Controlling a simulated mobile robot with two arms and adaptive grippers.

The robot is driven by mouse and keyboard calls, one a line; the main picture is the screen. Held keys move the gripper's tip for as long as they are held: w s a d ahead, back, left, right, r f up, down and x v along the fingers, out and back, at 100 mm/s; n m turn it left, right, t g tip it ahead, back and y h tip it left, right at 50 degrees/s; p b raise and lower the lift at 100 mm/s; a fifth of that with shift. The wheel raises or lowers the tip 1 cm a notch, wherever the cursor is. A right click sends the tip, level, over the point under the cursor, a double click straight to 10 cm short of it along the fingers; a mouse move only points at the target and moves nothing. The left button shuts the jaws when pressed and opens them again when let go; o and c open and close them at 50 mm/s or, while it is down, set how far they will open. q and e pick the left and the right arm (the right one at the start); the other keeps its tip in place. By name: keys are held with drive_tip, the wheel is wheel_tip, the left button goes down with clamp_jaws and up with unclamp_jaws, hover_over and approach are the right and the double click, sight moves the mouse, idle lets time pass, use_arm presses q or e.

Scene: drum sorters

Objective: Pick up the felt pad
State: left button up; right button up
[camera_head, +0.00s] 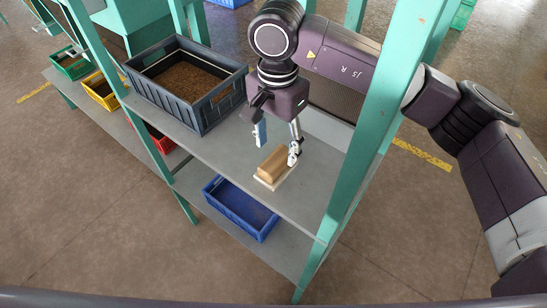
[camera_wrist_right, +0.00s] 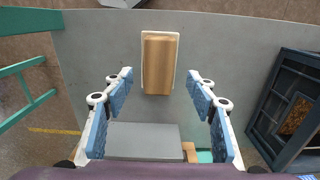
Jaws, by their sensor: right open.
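The felt pad (camera_head: 271,165) looks like a tan-brown block on a thin cream base. It lies flat on the upper grey shelf, near the shelf's front edge. In the right wrist view the pad (camera_wrist_right: 159,64) is upper centre, beyond the fingertips and lined up between them. My right gripper (camera_head: 278,146) is open and empty above the pad, with its fingers pointing down. In the right wrist view my right gripper (camera_wrist_right: 160,84) has its blue-padded fingers spread wider than the pad. My left gripper is not in view.
A dark grey crate (camera_head: 208,109) with brown grainy contents stands left on the same shelf (camera_head: 215,150). A blue bin (camera_head: 240,208) sits on the shelf below. A teal post (camera_head: 355,150) rises right of the pad. Yellow (camera_head: 103,91) and green (camera_head: 73,64) bins are farther left.

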sight(276, 158)
drive_tip(key=shift+s+d+f+p, duration=0.1)
drive_tip(key=shift+s+f+p, duration=0.3)
drive_tip(key=shift+f+p, duration=0.45)
wheel_tip(276, 158, down, 2)
drive_tip(key=shift+w+f+p, duration=0.15)
drive_tip(key=shift+f+p, duration=0.05)
drive_tip(key=shift+p, duration=0.4)
drive_tip(key=shift+w+f, duration=0.1)
drive_tip(key=shift+f, duration=0.35)
drive_tip(key=c, duration=1.3)
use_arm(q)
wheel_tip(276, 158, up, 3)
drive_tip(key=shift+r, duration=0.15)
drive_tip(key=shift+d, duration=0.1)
use_arm(e)
drive_tip(key=shift+r, duration=0.2)
